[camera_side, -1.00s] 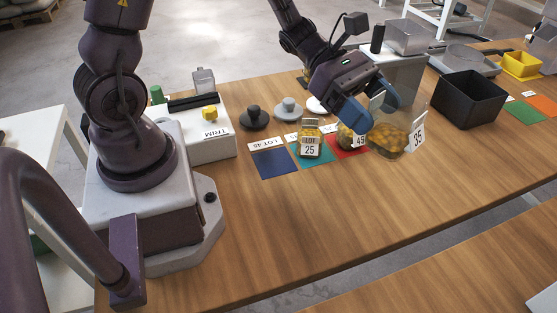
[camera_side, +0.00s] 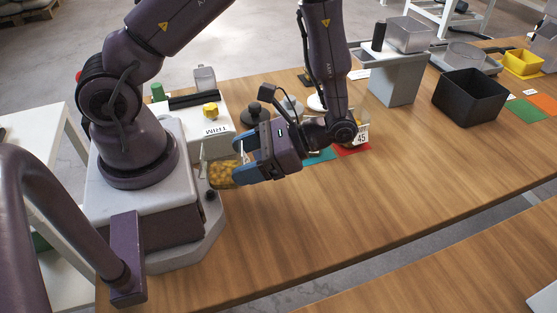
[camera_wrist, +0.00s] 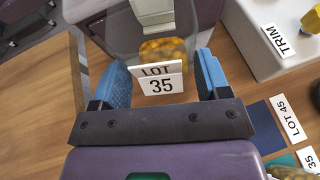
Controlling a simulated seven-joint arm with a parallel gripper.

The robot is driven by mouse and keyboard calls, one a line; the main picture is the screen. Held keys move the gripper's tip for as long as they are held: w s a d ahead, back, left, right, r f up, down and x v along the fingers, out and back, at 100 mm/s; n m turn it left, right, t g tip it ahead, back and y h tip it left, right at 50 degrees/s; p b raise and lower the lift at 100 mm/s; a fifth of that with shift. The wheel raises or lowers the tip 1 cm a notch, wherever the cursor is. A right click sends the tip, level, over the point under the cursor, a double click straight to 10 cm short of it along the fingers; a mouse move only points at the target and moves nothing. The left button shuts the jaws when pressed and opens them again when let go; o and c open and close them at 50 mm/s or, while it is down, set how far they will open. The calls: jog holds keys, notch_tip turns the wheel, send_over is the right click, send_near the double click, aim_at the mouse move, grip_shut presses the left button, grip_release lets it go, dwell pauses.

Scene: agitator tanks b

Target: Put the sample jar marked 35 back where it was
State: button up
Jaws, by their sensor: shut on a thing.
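The sample jar marked 35 (camera_side: 221,174), clear with yellow-orange contents, is in my gripper (camera_side: 243,167) beside the front of my base, at the left of the table. It looks held above the tabletop. In the wrist view its LOT 35 label (camera_wrist: 157,83) faces the camera between the two blue fingers (camera_wrist: 163,76). A blue mat (camera_wrist: 264,128) with a LOT 45 card (camera_wrist: 289,117) lies to the right there, and a card marked 35 (camera_wrist: 309,159) is by a teal mat (camera_wrist: 283,161). In the side view my arm hides the blue mat and most of the teal mat (camera_side: 322,155).
The jar marked 45 (camera_side: 361,138) stands on the red mat (camera_side: 352,149), partly behind my arm. The white TRIM box (camera_side: 205,135) is behind my gripper. A black bin (camera_side: 470,96) stands at the right. The table's front middle is clear.

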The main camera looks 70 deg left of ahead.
jog(key=w+a+f+m+t+y, duration=0.2)
jog(key=w+a+m+t+y, duration=0.7)
jog(key=m+t, duration=0.5)
jog(key=shift+m+g+y, duration=0.3)
jog(key=shift+m+y, duration=0.3)
jog(key=shift+w+d+f, duration=0.2)
jog(key=shift+d+f, duration=0.05)
jog(key=shift+f, duration=1.05)
jog(key=shift+w+d+f, duration=0.2)
jog(key=shift+f, duration=1.05)
jog(key=shift+w+d+f, duration=0.2)
jog(key=shift+d+f, duration=0.05)
jog(key=shift+f, duration=1.05)
jog(key=shift+f, duration=0.1)
jog(key=o, duration=1.5)
jog(key=shift+o, duration=0.2)
